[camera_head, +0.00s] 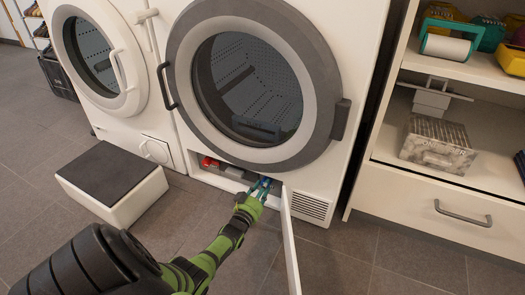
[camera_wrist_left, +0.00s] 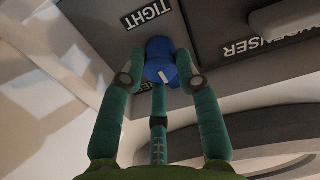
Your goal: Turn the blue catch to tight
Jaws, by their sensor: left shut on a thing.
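The blue catch (camera_wrist_left: 158,52) sits on a dark grey panel in the left wrist view, just beside the white-framed label TIGHT (camera_wrist_left: 147,13). A short pale mark shows on the catch; I cannot tell exactly which way it points. My left gripper (camera_wrist_left: 160,75) is shut on the catch, with a green finger on each side of it. In the head view my left gripper (camera_head: 262,186) reaches into the low compartment under the dryer's round door (camera_head: 252,80). There the catch is mostly hidden by the fingers. My right gripper is in neither view.
The compartment's white flap (camera_head: 291,240) stands open, close to the right of my left gripper. A red part (camera_head: 210,162) shows in the compartment's left side. A white step box (camera_head: 113,185) stands on the floor at left. Shelves with a drawer (camera_head: 455,212) stand at right.

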